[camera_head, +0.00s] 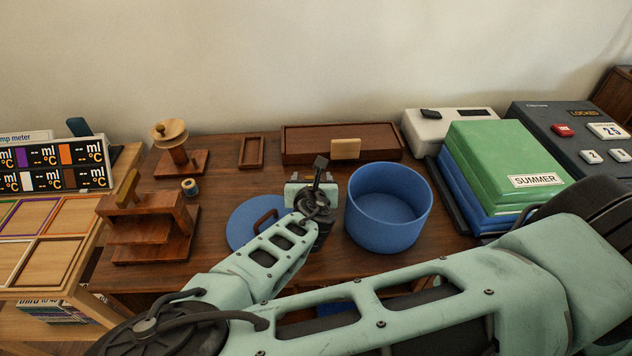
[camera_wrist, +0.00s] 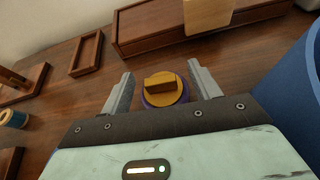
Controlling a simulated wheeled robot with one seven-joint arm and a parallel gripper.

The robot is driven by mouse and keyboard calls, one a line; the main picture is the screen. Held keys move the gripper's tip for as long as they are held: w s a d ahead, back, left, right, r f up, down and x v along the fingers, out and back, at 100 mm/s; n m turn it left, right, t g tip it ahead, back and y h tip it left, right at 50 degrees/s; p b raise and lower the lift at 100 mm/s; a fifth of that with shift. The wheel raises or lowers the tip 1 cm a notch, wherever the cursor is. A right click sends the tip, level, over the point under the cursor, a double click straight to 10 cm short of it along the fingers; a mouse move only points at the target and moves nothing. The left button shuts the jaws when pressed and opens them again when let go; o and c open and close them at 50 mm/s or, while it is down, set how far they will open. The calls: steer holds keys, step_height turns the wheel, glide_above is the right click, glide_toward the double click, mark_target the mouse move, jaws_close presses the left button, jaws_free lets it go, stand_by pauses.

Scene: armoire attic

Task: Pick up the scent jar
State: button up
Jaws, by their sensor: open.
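A small round jar (camera_wrist: 163,92) with a yellow lid, a raised bar on the lid and a purple rim shows in the wrist view; it looks like the scent jar. It stands on the wooden tabletop between the two fingers of my gripper (camera_wrist: 160,70), with a visible gap on each side. My gripper is open and empty. In the head view my gripper (camera_head: 313,188) is over the table between the blue lid and the blue pot, and it hides the jar there.
The blue pot (camera_head: 388,238) is close on the right, and the blue lid (camera_head: 242,224) lies at the left. A long wooden box (camera_head: 305,143) stands behind my gripper. A small wooden tray (camera_head: 251,153) and a thread spool (camera_head: 190,187) are farther left.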

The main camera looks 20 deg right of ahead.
steer(key=shift+w+d+f, duration=0.1)
steer(key=shift+w, duration=0.1)
jaws_close()
